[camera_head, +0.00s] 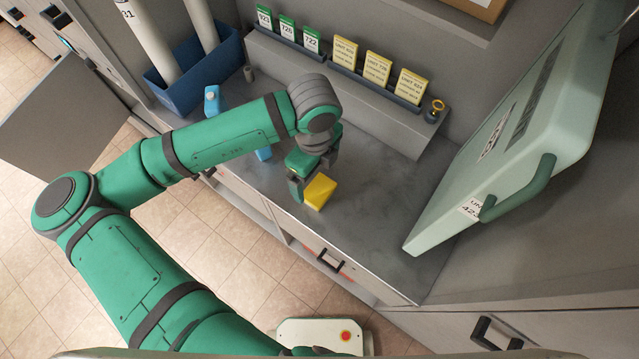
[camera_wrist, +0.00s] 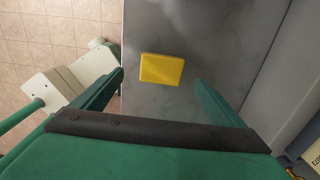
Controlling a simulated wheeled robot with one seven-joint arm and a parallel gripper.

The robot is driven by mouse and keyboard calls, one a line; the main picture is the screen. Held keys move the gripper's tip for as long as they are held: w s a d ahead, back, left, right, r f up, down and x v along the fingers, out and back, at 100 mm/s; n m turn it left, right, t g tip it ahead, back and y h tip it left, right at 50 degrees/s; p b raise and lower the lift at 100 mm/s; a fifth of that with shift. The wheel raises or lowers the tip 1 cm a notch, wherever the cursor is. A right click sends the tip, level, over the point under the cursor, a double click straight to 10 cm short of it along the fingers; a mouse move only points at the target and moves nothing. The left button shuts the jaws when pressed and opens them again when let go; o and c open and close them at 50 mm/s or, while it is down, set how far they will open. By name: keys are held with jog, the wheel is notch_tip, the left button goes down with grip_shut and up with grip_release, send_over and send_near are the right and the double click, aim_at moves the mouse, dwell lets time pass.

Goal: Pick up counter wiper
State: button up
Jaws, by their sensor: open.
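A yellow block, which looks like the counter wiper (camera_head: 319,192), lies on the grey counter (camera_head: 345,230) near its front edge. It also shows in the wrist view (camera_wrist: 161,69), lying between the lines of my two fingers and a little beyond their tips. My gripper (camera_head: 312,188) is above the counter, close to the yellow block, with its fingers apart. In the wrist view my gripper (camera_wrist: 160,83) is open and nothing is between its fingers. From the head view I cannot tell whether a finger touches the block.
A blue bottle (camera_head: 211,101) stands left on the counter, partly behind my arm. Card holders with green cards (camera_head: 287,28) and yellow cards (camera_head: 377,68) line the back wall. A blue bin (camera_head: 199,75) holds tubes. A large pale green door (camera_head: 530,120) stands at right. The counter's right part is clear.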

aim_at(317, 188)
jog(key=shift+s+f, duration=0.1)
jog(key=shift+f, duration=0.8)
jog(key=shift+w+d+f, duration=0.1)
jog(key=shift+f, duration=1.3)
jog(key=shift+w+d+f, duration=0.1)
jog(key=shift+f, duration=1.3)
jog(key=c, duration=1.3)
jog(key=shift+o, duration=0.2)
jog(key=shift+r, duration=0.15)
